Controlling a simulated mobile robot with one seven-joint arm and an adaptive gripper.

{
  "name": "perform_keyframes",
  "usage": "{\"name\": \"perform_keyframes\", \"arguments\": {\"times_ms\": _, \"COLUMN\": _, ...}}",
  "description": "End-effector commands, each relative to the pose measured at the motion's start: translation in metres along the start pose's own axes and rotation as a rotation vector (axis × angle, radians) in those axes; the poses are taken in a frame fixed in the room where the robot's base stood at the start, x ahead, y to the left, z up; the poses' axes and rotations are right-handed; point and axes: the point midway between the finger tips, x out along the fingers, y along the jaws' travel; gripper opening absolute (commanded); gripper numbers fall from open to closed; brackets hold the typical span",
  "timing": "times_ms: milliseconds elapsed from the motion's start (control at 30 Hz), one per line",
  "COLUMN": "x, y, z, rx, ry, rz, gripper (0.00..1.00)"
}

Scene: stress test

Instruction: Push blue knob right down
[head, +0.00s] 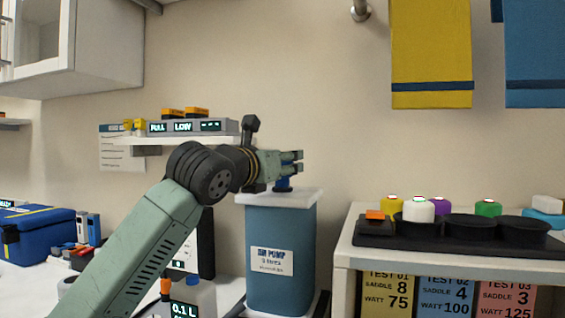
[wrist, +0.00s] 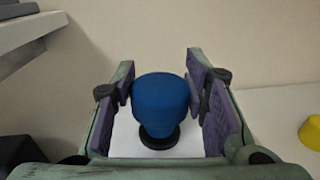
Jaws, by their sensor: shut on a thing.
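The blue knob (head: 283,184) stands upright on the white lid (head: 302,198) of the blue air pump canister (head: 280,230) in the head view. In the wrist view the blue knob (wrist: 160,100) is a rounded cap on a black base ring (wrist: 160,140), raised above the white surface. My gripper (head: 299,162) lies level just above the lid. Its purple-padded fingers are shut on the knob, one on each side, as the wrist view shows. The knob is mostly hidden by the fingers in the head view.
A shelf (head: 160,140) with a display box (head: 190,127) is behind my arm at left. At right, a white bench (head: 345,250) holds a black tray (head: 375,240) and several coloured knobs. A blue toolbox (head: 40,235) sits far left. The wall behind the pump is bare.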

Motion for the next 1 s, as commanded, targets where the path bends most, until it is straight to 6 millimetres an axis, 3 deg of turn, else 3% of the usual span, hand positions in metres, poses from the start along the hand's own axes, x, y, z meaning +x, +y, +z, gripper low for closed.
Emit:
{"name": "perform_keyframes", "arguments": {"times_ms": 33, "x": 0.001, "y": -0.001, "z": -0.008, "rx": 0.001, "ry": 0.019, "rz": -0.002, "gripper": 0.42}}
{"name": "perform_keyframes", "arguments": {"times_ms": 333, "x": 0.001, "y": -0.001, "z": -0.005, "rx": 0.000, "ry": 0.013, "rz": -0.001, "gripper": 0.62}}
{"name": "perform_keyframes", "arguments": {"times_ms": 667, "x": -0.001, "y": 0.000, "z": -0.004, "rx": 0.000, "ry": 0.009, "rz": -0.001, "gripper": 0.62}}
{"name": "perform_keyframes", "arguments": {"times_ms": 833, "x": -0.021, "y": 0.000, "z": -0.003, "rx": 0.001, "ry": 0.008, "rz": 0.001, "gripper": 0.62}}
{"name": "perform_keyframes", "arguments": {"times_ms": 1000, "x": -0.058, "y": 0.001, "z": -0.004, "rx": 0.001, "ry": 0.009, "rz": 0.003, "gripper": 0.62}}
